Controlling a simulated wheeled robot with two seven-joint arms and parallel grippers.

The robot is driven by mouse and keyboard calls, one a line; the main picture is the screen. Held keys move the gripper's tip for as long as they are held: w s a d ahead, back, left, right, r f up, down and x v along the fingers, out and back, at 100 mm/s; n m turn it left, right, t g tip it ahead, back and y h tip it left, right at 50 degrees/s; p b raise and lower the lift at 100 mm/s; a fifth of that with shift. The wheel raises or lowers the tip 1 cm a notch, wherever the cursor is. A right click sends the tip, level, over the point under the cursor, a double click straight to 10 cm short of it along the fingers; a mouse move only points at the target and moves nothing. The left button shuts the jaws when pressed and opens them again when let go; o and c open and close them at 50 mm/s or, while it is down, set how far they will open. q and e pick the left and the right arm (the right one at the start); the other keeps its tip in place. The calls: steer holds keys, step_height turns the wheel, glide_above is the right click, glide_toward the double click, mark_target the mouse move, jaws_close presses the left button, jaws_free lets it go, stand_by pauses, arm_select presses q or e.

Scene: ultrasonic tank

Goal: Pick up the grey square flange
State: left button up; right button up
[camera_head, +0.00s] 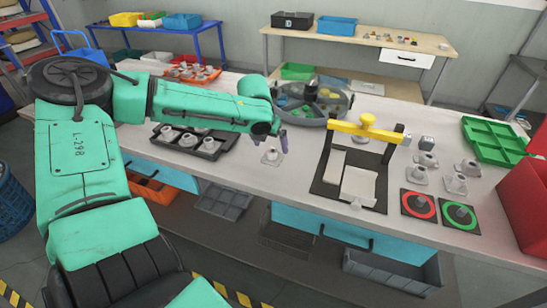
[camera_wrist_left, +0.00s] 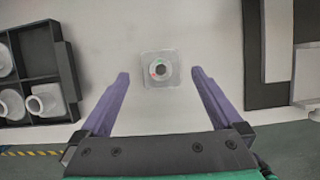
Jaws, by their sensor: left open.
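A grey square flange (camera_head: 271,156) with a raised round neck stands alone on the pale bench top. In the left wrist view the flange (camera_wrist_left: 147,80) is seen from above, with its square base and round bore between and a little beyond the fingertips. My left gripper (camera_head: 281,139) is open and empty, pointing down just above and beside it. Its two purple fingers (camera_wrist_left: 160,74) do not appear to touch the flange. My right gripper is in neither view.
A black tray of pale fittings (camera_head: 212,155) lies left of the flange. A black fixture with a yellow handle (camera_head: 367,131) stands to the right. Several loose grey fittings (camera_head: 456,184) and a green tray (camera_head: 493,127) lie farther right. A round grey tub (camera_head: 335,119) sits behind.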

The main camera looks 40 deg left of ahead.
mark_target(273, 150)
arm_select(q)
steer(key=x, duration=0.3)
steer(key=shift+f, duration=0.45)
steer(key=shift+w+f, duration=0.3)
steer(key=shift+f, duration=0.05)
steer(key=shift+r, duration=0.1)
steer(key=c, duration=1.4)
step_height(273, 150, up, 20)
steer(key=p, duration=0.1)
